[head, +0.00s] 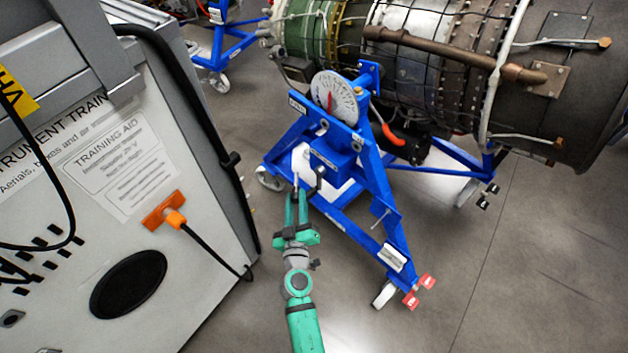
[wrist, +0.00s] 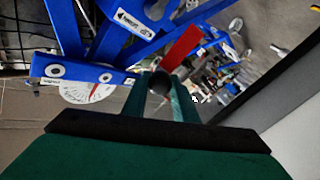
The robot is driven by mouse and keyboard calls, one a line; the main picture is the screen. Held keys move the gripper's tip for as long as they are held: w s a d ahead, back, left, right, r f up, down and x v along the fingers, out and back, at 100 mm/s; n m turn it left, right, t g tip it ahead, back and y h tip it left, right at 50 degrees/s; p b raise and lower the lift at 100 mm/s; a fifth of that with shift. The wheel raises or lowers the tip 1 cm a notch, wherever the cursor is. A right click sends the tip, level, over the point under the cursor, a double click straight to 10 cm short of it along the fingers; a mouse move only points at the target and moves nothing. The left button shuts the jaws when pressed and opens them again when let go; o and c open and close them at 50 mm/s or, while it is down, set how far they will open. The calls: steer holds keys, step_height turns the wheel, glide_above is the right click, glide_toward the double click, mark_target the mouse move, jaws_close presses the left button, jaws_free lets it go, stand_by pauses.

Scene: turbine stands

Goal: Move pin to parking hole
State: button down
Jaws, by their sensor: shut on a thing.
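My gripper (head: 297,196), green, reaches up to the front of the blue turbine stand (head: 378,190). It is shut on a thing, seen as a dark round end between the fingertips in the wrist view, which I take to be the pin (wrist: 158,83). Most of the pin is hidden by the fingers. In the wrist view a blue bar of the stand has two round light-rimmed holes, a left one (wrist: 55,71) and a right one (wrist: 105,77), left of the fingertips. I cannot tell which hole is the parking hole. A white dial with a red needle (head: 334,97) sits on the stand.
A grey training cabinet (head: 110,170) with an orange plug (head: 174,218) and black cables stands close on the left. The turbine engine (head: 440,70) lies behind the stand. Red tabs (head: 411,300) stick out near the stand's front wheel. Floor at the right is clear.

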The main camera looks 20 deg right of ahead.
steer(key=s+d+r+m+g+h, duration=0.2)
steer(key=r+m+g+h, duration=0.3)
steer(key=r+h, duration=0.15)
steer(key=s+d+r+m+g+h, duration=0.25)
steer(key=r+m+g+h, duration=0.2)
steer(key=r, duration=0.35)
steer(key=shift+t, duration=0.25)
steer(key=x, duration=0.5)
steer(key=shift+w, duration=0.15)
steer(key=shift+a, duration=0.2)
steer(key=shift+w+d, duration=0.2)
steer(key=shift+d, duration=0.35)
stand_by(0.6)
steer(key=shift+w+d, duration=0.3)
steer(key=shift+d, duration=0.15)
steer(key=shift+w+d, duration=0.15)
steer(key=shift+d, duration=0.15)
steer(key=shift+x, duration=1.5)
stand_by(0.5)
